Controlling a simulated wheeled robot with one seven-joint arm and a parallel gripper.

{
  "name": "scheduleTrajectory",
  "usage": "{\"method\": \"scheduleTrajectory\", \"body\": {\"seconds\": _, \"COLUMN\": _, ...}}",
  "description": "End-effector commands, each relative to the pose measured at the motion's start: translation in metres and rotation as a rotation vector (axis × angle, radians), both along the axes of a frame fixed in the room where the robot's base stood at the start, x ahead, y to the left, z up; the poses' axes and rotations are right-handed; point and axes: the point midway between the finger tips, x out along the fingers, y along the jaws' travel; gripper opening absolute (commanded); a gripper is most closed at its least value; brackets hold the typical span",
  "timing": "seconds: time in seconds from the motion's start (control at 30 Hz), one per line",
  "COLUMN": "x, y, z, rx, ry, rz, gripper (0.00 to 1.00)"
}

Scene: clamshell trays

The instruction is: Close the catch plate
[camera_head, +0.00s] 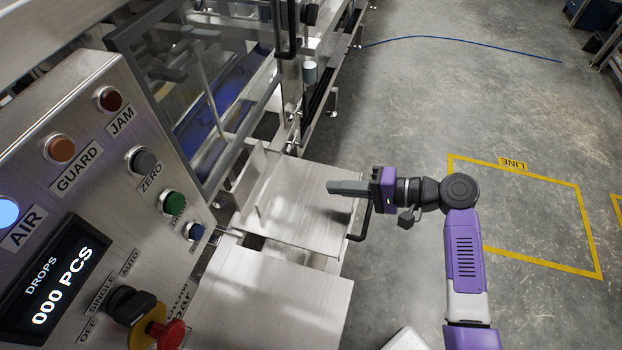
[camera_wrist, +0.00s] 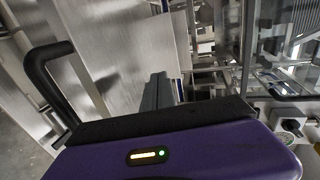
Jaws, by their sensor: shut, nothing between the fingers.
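The catch plate (camera_head: 305,208) is a flat metal plate with a raised back edge, beside the machine in the head view. It lies apart from the metal surface (camera_head: 250,305) in front of it, with a gap between them. A black bar handle (camera_head: 362,222) stands at its right edge. My gripper (camera_head: 332,187) is shut and empty, over the plate's right part, with its fingers pointing left. In the wrist view the fingers (camera_wrist: 157,90) show against the plate (camera_wrist: 125,62), and the black handle (camera_wrist: 45,75) is to their left. I cannot tell whether the fingers touch the plate.
The control panel (camera_head: 100,190) with buttons, a knob and a red stop button (camera_head: 166,333) stands at the left. A clear guard (camera_head: 205,90) and machine frame rise behind the plate. Open floor (camera_head: 440,110) lies to the right, with a yellow marked square.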

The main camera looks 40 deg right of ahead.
Motion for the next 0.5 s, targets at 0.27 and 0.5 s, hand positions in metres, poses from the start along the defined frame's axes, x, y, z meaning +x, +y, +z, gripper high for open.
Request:
{"method": "scheduleTrajectory", "body": {"seconds": 0.27, "x": 0.038, "y": 0.028, "z": -0.013, "rx": -0.002, "ry": 0.000, "rz": 0.003, "gripper": 0.00}}
{"method": "scheduleTrajectory", "body": {"seconds": 0.5, "x": 0.074, "y": 0.054, "z": -0.027, "rx": -0.003, "ry": 0.000, "rz": 0.001, "gripper": 0.00}}
